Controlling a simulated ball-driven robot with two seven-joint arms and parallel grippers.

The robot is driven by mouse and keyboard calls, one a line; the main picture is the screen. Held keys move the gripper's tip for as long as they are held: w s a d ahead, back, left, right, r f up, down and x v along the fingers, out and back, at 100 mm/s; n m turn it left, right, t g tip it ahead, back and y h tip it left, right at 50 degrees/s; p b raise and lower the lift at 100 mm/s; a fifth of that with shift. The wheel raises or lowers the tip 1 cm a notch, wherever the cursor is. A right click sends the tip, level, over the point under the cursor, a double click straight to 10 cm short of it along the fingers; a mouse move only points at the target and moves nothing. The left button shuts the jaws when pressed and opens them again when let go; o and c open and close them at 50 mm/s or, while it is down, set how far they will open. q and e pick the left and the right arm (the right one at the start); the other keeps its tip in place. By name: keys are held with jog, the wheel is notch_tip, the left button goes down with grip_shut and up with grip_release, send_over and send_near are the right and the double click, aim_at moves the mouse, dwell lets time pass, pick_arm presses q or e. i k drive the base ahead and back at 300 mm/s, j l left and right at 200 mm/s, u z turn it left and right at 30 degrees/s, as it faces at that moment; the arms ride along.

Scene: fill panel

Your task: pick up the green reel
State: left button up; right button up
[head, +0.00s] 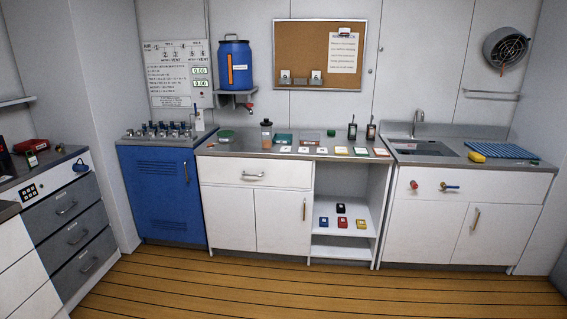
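A small green, flat, round-looking thing (226,134) lies at the left end of the middle counter, close to the wall. It is the thing most like a green reel, but it is too small to be sure. Neither of my grippers shows in the head view.
The wooden floor (300,285) in front is clear.

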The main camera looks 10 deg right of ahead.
aim_at(352, 131)
jog(key=i+l+z, duration=0.3)
jog(key=i, duration=0.8)
jog(key=i+z, duration=0.25)
jog(key=i, duration=0.85)
